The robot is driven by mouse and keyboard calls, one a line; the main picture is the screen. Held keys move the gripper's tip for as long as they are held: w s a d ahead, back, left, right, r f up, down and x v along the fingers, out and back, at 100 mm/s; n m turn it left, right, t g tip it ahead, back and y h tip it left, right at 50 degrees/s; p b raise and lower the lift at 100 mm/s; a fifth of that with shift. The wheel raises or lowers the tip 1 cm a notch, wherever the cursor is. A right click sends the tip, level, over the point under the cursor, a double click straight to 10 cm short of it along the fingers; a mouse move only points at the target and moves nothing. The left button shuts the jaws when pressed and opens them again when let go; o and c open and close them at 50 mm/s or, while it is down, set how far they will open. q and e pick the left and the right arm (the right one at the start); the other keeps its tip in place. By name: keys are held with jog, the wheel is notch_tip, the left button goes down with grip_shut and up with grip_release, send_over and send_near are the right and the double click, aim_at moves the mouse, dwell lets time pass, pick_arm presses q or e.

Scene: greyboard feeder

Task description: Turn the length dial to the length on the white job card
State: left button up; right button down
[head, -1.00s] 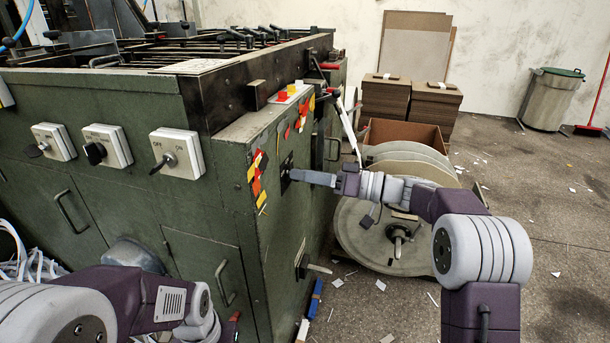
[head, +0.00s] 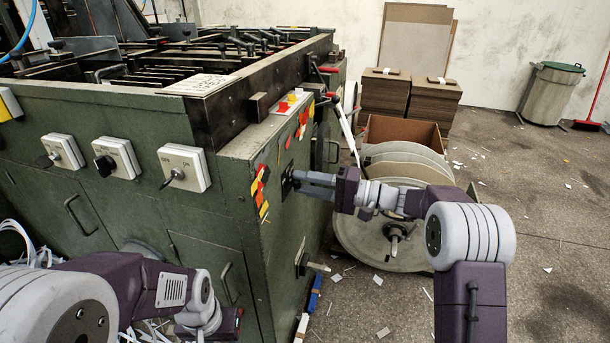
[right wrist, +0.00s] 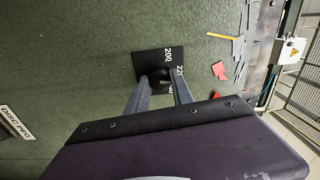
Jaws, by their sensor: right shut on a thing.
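The length dial is a black plate with white numbers (right wrist: 145,63) on the green machine's side panel; "200" and part of another number show in the right wrist view. My right gripper (right wrist: 162,80) is shut on the dark knob in the middle of the plate, and its fingers hide part of the scale. In the head view my right gripper (head: 298,180) reaches the dial from the right. A white card with dark writing (head: 200,85), likely the job card, lies on the machine's top edge; its writing is too small to read. My left gripper (head: 225,326) is low at the front, its fingers unclear.
Several switch boxes (head: 185,168) line the machine's front. Red and yellow tags (head: 262,185) are on the side panel near the dial. Large grey reels (head: 350,230) stand behind my right arm. The floor at right is open, with paper scraps.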

jog(key=shift+m+p, duration=5.1)
jog(key=shift+p, duration=0.1)
jog(key=shift+f, duration=0.1)
jog(key=c, duration=1.1)
grip_release()
jog(key=p+v, duration=0.2)
jog(key=v, duration=0.7)
